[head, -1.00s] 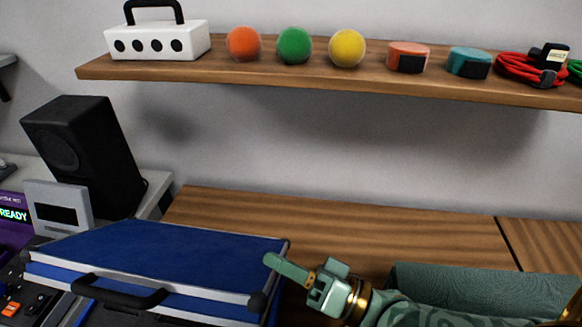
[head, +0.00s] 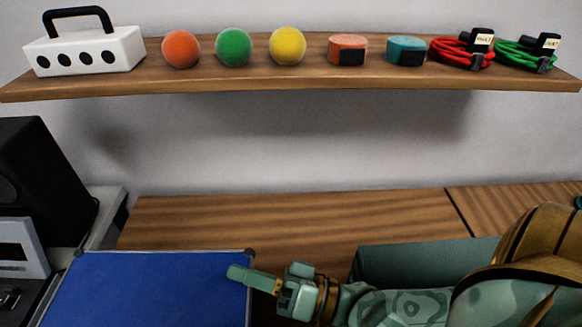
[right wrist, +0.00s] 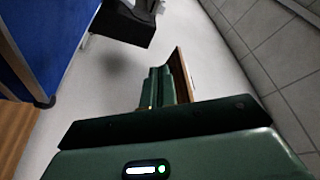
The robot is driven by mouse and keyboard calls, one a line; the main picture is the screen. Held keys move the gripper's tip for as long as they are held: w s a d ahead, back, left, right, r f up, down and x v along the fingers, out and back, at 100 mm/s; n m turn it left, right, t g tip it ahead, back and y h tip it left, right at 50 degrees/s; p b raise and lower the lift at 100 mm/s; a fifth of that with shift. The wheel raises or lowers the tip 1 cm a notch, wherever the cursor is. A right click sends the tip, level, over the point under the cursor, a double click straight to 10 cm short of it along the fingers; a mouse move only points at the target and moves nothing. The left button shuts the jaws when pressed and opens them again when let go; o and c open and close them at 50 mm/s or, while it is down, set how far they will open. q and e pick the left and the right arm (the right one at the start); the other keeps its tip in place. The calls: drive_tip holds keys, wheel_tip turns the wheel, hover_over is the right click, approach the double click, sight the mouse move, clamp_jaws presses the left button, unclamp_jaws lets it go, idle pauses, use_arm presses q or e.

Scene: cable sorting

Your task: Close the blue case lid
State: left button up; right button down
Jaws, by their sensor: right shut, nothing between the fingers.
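The blue case lid (head: 150,290) shows as a broad blue panel at the lower left of the head view, with dark corner pieces at its top edge. Its lower part is cut off, so I cannot tell whether it is fully shut. My right gripper (head: 234,272) is shut and empty. Its tip overlaps the lid's right edge in the picture; I cannot tell if they touch. In the right wrist view the shut fingers (right wrist: 165,86) point away, and a blue panel of the case (right wrist: 45,35) is at the upper left. My left gripper is out of view.
A wooden worktop (head: 290,218) runs behind the case. A teal bin (head: 385,265) stands right of it, partly behind my arm. A black speaker (head: 35,180) stands at left. A wall shelf (head: 250,85) above holds balls, coiled cables and a white box (head: 85,52).

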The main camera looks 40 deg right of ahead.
wheel_tip(320, 180, up, 4)
drive_tip(key=p, duration=0.4)
use_arm(q)
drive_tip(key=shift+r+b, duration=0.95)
drive_tip(key=shift+b, duration=0.65)
use_arm(e)
drive_tip(key=s+d+f, duration=0.4)
drive_tip(key=s+d, duration=0.1)
drive_tip(key=d, duration=0.3)
drive_tip(key=shift+s+f, duration=0.2)
drive_tip(key=shift+f, duration=0.05)
drive_tip(key=shift+s+a, duration=0.1)
drive_tip(key=shift+a, duration=0.05)
